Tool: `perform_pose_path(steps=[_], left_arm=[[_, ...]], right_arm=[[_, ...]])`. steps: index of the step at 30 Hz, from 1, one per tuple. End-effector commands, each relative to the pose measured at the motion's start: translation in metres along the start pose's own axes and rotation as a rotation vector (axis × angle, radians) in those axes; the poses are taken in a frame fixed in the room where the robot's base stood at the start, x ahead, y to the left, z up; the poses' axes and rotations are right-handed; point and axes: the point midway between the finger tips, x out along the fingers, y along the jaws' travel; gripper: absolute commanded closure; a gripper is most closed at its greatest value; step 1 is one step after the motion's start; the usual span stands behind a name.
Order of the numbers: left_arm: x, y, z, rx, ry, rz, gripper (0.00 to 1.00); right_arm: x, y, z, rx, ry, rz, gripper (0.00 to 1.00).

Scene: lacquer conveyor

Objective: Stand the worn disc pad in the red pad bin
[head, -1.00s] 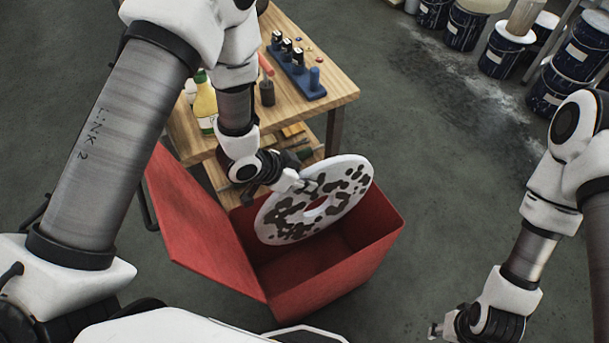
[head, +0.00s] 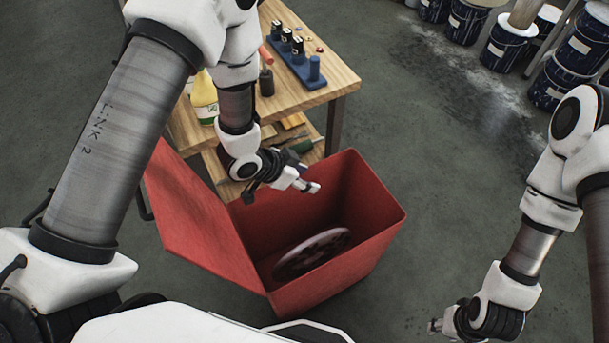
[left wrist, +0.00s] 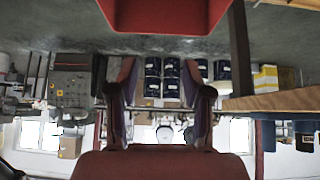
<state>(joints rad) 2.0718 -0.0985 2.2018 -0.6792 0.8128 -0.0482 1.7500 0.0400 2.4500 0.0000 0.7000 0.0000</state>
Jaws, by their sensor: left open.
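The worn disc pad (head: 318,246), pale grey with dark patches, is inside the red pad bin (head: 375,220), low down and clear of my gripper. It shows as a narrow slanted oval. Its lower edge is in shade, so I cannot tell its exact lean or what it rests against. My left gripper (head: 308,187) is above the bin's back part, open and empty. In the left wrist view its two fingers (left wrist: 160,92) stand apart with nothing between them. My right gripper (head: 436,327) is low at the right, away from the bin.
The bin's red lid (head: 200,220) hangs open to the left. A wooden workbench (head: 335,85) stands behind the bin, with a blue rack (head: 297,68) and a yellow bottle (head: 203,98). Dark paint buckets (head: 505,45) stand at the back right. The floor right of the bin is clear.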

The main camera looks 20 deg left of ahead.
Motion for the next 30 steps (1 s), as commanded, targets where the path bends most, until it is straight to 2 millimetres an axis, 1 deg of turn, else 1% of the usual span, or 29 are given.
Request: perform_pose_path(steps=[2, 5, 8, 12, 15, 18, 21, 30], left_arm=[[-0.004, -0.001, -0.001, -0.001, 0.001, -0.001, 0.5], [-0.019, -0.001, -0.001, -0.002, 0.002, -0.002, 0.5], [-0.043, -0.002, -0.001, -0.005, 0.004, -0.004, 0.5], [-0.08, -0.002, -0.002, -0.006, 0.006, -0.003, 0.5], [-0.101, -0.002, -0.002, -0.005, 0.006, -0.003, 0.5], [-0.114, -0.001, -0.001, -0.003, 0.003, -0.002, 0.5], [-0.12, 0.0, 0.0, -0.001, 0.002, 0.0, 0.5], [-0.12, 0.0, 0.0, 0.0, 0.0, 0.0, 0.5]], right_arm=[[0.0, 0.0, 0.0, 0.0, 0.0, 0.0, 0.6], [0.0, 0.0, 0.0, 0.0, 0.0, 0.0, 0.6], [0.0, 0.0, 0.0, 0.0, 0.0, 0.0, 0.6], [0.0, 0.0, 0.0, 0.0, 0.0, 0.0, 0.6], [0.0, 0.0, 0.0, 0.0, 0.0, 0.0, 0.6], [0.0, 0.0, 0.0, 0.0, 0.0, 0.0, 0.6], [0.0, 0.0, 0.0, 0.0, 0.0, 0.0, 0.6], [0.0, 0.0, 0.0, 0.0, 0.0, 0.0, 0.6]])
